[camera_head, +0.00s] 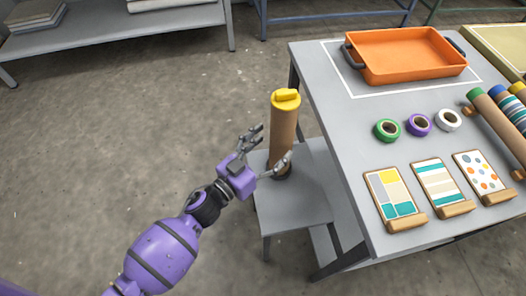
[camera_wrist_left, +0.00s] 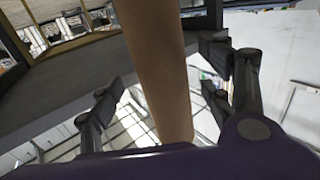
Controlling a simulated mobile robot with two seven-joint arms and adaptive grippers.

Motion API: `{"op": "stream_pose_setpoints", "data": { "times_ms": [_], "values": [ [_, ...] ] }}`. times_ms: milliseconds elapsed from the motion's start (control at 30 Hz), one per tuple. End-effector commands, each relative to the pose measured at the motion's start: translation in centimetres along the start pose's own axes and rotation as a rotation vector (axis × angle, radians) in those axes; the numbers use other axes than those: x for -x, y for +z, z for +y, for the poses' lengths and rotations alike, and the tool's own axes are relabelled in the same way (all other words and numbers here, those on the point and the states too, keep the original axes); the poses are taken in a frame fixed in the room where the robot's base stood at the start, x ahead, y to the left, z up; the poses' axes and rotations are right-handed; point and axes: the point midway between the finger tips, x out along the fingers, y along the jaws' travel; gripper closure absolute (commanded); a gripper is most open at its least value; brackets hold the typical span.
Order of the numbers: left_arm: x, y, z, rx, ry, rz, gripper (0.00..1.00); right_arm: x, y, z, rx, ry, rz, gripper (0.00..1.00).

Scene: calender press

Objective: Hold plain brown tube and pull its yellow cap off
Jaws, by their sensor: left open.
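The plain brown tube (camera_head: 283,132) stands upright on a small grey stool (camera_head: 301,205) at the left side of the table. Its yellow cap (camera_head: 286,98) is on the top end. My left gripper (camera_head: 271,149) is open, with its fingers at the tube's lower half, one to each side in the picture. In the left wrist view the tube (camera_wrist_left: 157,60) runs down between the open fingers of my left gripper (camera_wrist_left: 165,95), with gaps on both sides. The cap is not visible in that view. My right gripper is not in view.
The grey table (camera_head: 345,225) on the right holds an orange tray (camera_head: 405,52), green (camera_head: 387,130), purple (camera_head: 419,125) and white (camera_head: 448,120) tape rolls, several patterned cards (camera_head: 395,197) on wooden stands, and colored-cap tubes (camera_head: 499,122). The floor at left is clear.

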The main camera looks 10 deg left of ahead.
Motion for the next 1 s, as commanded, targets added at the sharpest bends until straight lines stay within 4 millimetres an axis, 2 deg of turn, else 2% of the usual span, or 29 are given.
{"op": "stream_pose_setpoints", "data": {
  "times_ms": [100,300,667,1000],
  "values": [
    [-2.0,0.0,0.0,-0.002,-0.001,0.0,0.28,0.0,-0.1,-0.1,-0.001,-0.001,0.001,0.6],
    [-4.1,0.0,0.0,-0.001,-0.001,-0.001,0.28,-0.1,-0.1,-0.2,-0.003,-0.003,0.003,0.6],
    [-4.6,0.1,0.0,-0.002,-0.001,-0.001,0.28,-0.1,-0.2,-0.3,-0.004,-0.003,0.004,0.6],
    [-4.6,0.1,0.0,-0.002,-0.001,-0.001,0.71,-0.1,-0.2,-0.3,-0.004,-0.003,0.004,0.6]
  ]
}}
